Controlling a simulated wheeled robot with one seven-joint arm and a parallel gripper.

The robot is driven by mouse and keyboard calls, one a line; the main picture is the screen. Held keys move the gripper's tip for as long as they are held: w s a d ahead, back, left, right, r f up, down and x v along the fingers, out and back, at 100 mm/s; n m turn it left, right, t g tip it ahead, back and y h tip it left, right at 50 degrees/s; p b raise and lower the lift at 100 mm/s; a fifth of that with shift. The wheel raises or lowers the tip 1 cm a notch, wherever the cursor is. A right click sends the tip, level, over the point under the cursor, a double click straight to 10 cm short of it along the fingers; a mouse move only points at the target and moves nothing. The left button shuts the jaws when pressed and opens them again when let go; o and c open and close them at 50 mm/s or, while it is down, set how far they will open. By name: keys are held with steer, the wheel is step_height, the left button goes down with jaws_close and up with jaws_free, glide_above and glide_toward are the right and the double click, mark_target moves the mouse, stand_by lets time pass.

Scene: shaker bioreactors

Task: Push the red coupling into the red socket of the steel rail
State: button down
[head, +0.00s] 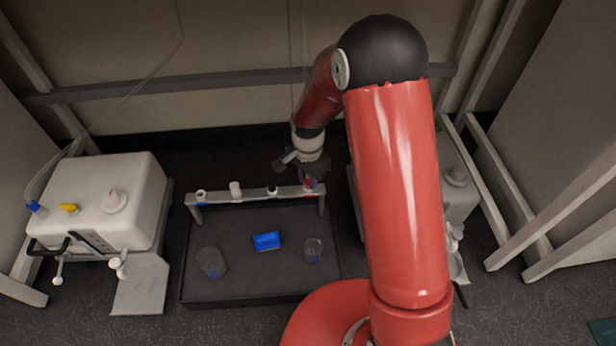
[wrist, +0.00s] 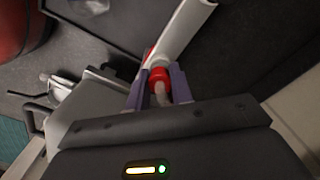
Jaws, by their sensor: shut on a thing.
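The steel rail (head: 252,195) stands on posts over the black tray, with several sockets along its top. Its right end carries a red mark (head: 309,196). My gripper (head: 307,182) is at that right end. In the wrist view the red coupling (wrist: 158,76) sits between the two purple-grey fingers of my gripper (wrist: 158,88), which are shut on it. The end of the rail (wrist: 182,32) lies directly beyond the coupling, with a bit of red at its edge. The red socket is mostly hidden, so I cannot tell how deep the coupling sits.
A black tray (head: 215,290) below the rail holds a blue block (head: 266,241) and two clear vessels (head: 211,262) (head: 313,250). A white machine (head: 110,200) with blue and yellow fittings stands left. Another grey unit (head: 456,178) stands right, partly behind my arm.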

mark_target(308, 179)
steer(key=shift+f, duration=0.2)
steer(key=c, duration=1.1)
jaws_free()
steer(key=shift+c, duration=0.2)
step_height(308, 179, up, 8)
steer(key=shift+f+p, duration=0.1)
steer(key=shift+p, duration=0.7)
steer(key=shift+s, duration=0.15)
